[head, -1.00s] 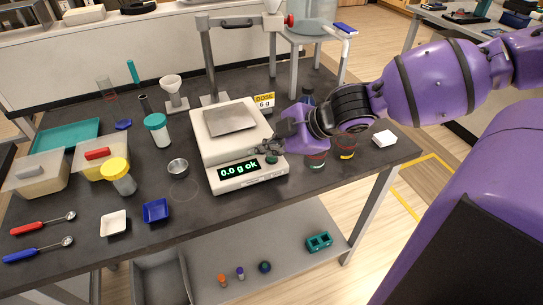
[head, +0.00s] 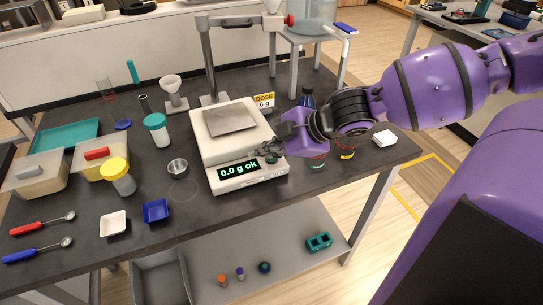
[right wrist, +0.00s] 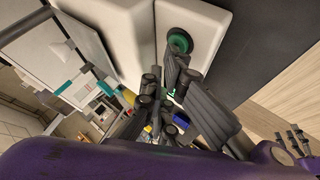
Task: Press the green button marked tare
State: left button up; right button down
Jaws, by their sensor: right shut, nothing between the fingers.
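The white scale (head: 208,150) stands on the dark bench, and its display (head: 239,169) reads "0.0 g ok" in green. The round green button (head: 271,158) is at the right end of the scale's front panel; any marking on it is too small to read. It also shows in the right wrist view (right wrist: 180,41). My right gripper (head: 272,147) is shut and empty, its fingers close above and beside the button. In the wrist view a dark finger lies just below the button; I cannot tell whether they touch.
A metal cup (head: 178,167) and a teal-lidded jar (head: 157,130) stand left of the scale. A yellow DOSE card (head: 264,100) stands behind it. Jars partly hidden by my right gripper and a white block (head: 384,138) are to the right.

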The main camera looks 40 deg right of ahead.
aim_at(267, 164)
pick_arm(q)
jog(key=shift+w, duration=0.15)
pick_arm(e)
jog(key=shift+r, duration=0.8)
pick_arm(q)
jog(key=shift+w+r, duration=0.4)
jog(key=shift+w+r+p, duration=0.25)
jog(key=shift+r+p, duration=0.4)
jog(key=shift+p, duration=0.05)
pick_arm(e)
notch_tip(267, 164, up, 5)
pick_arm(q)
jog(key=shift+w+r, duration=0.1)
jog(key=shift+w, duration=0.2)
jog(key=shift+d, duration=0.1)
